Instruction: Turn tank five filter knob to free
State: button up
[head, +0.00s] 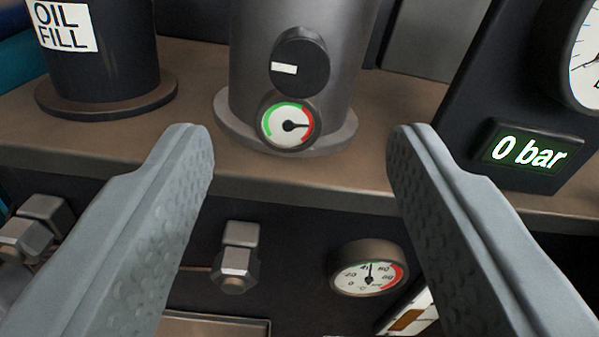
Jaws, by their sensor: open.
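A black round knob (300,64) with a white bar mark sits on the front of a grey cylinder (255,85). The white mark is near horizontal, at the left of the knob's face. Just below the knob is a small round gauge (287,121) with green and red arcs; its needle points right toward the red. No tank number is readable on the cylinder. My gripper (301,140) is open and empty, its two grey fingers spread wide to the left and right, below and in front of the knob. Neither finger appears to touch the knob.
A dark cylinder labelled OIL FILL (100,60) stands left. A 0 bar display (527,152) is on a dark panel at right, below a partly cut-off dial. The brown shelf edge (300,190) runs across; below are hex fittings (237,265) and a temperature gauge (369,270).

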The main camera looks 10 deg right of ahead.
jog(key=s, duration=0.7)
jog(key=shift+s, duration=0.3)
jog(key=shift+r, duration=0.1)
jog(key=s+r+m, duration=0.1)
jog(key=s+r, duration=0.6)
jog(key=r, duration=0.3)
jog(key=s+r, duration=0.8)
jog(key=r, duration=0.2)
jog(key=s+r, duration=0.4)
jog(key=s, duration=0.6)
jog(key=s+r+m, duration=0.1)
jog(key=s+r, duration=0.4)
jog(key=s, duration=0.6)
jog(key=shift+a+g, duration=0.15)
jog(key=shift+g, duration=0.15)
jog(key=shift+r, duration=0.1)
